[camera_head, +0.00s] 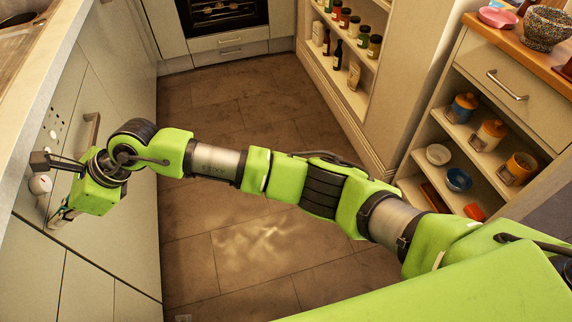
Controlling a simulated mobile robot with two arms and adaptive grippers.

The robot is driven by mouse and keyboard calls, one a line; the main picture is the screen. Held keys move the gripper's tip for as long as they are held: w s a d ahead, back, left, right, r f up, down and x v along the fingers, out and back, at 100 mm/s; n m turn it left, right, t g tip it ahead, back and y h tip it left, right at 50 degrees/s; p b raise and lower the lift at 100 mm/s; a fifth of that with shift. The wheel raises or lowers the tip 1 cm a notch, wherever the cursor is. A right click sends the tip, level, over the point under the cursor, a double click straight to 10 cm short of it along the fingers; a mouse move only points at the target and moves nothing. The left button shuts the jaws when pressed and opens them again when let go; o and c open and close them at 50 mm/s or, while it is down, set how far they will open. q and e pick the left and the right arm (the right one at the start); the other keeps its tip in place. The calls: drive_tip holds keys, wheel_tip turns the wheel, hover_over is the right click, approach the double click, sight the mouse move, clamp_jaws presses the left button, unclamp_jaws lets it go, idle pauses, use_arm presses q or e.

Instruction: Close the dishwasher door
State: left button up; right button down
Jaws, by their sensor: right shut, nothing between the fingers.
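The dishwasher door (110,215) is a pale upright front under the counter at the left, with a bar handle (91,131) and small round controls on its panel. It looks about flush with the neighbouring fronts; I cannot tell whether any gap is left. My right gripper (46,187) is at the control panel, by a round pale knob (40,184), with its arm reaching across from the lower right. It holds nothing. I cannot tell whether it touches the panel. My arm and gripper hide part of the door. My left gripper is not in view.
The worktop (43,65) runs above the door at the left. An oven (222,12) stands at the back. Shelves with jars (354,27) and an open cabinet with canisters (491,132) line the right. The tiled floor (235,95) between is clear.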

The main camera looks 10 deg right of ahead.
drive_tip(key=shift+s+a+r, duration=0.15)
drive_tip(key=shift+a+r, duration=0.4)
drive_tip(key=shift+r, duration=0.1)
drive_tip(key=shift+d+r, duration=0.2)
drive_tip(key=shift+d, duration=0.05)
drive_tip(key=d+f+v, duration=0.1)
drive_tip(key=v, duration=1)
drive_tip(key=shift+d, duration=0.25)
